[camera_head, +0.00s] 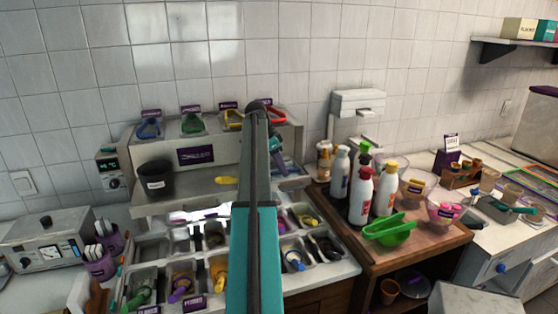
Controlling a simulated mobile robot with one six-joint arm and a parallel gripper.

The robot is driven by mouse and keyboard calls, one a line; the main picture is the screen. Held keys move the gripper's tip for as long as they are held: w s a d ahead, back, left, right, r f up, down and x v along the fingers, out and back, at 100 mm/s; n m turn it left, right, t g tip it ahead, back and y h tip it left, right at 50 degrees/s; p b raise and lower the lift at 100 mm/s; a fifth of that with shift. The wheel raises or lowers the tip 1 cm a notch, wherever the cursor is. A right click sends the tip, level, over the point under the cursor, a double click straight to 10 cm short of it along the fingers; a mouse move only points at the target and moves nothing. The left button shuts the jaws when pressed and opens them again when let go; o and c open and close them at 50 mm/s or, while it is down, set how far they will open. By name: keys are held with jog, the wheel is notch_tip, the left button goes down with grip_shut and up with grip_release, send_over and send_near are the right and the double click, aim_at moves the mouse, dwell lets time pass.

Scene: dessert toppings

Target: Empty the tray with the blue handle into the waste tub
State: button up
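A blue looped handle (148,128) shows on the top ledge of the topping station at the left, in a row with green, yellow and red ones. Another blue handle (294,258) shows in a small tray in the lower counter, right of my arm. I cannot tell which one belongs to the named tray, or what that tray holds. A black tub with a white label (156,180) stands on the middle shelf at the left; its label is too small to read. My gripper (277,152) is mostly hidden behind my raised arm, near the station's upper right part; its fingers are unclear.
Several topping trays with coloured utensils fill the lower counter (345,270). A wooden cart (440,238) at the right holds bottles (360,194), bowls and a green scoop (390,230). A grey appliance (45,245) stands at the far left. The tiled wall closes off the back.

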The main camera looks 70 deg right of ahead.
jog(key=shift+f, duration=0.25)
jog(key=shift+c, duration=0.2)
grip_shut()
jog(key=shift+d+r, duration=0.1)
jog(key=shift+r, duration=0.05)
jog(key=shift+r+p, duration=0.95)
jog(key=shift+r, duration=1.2)
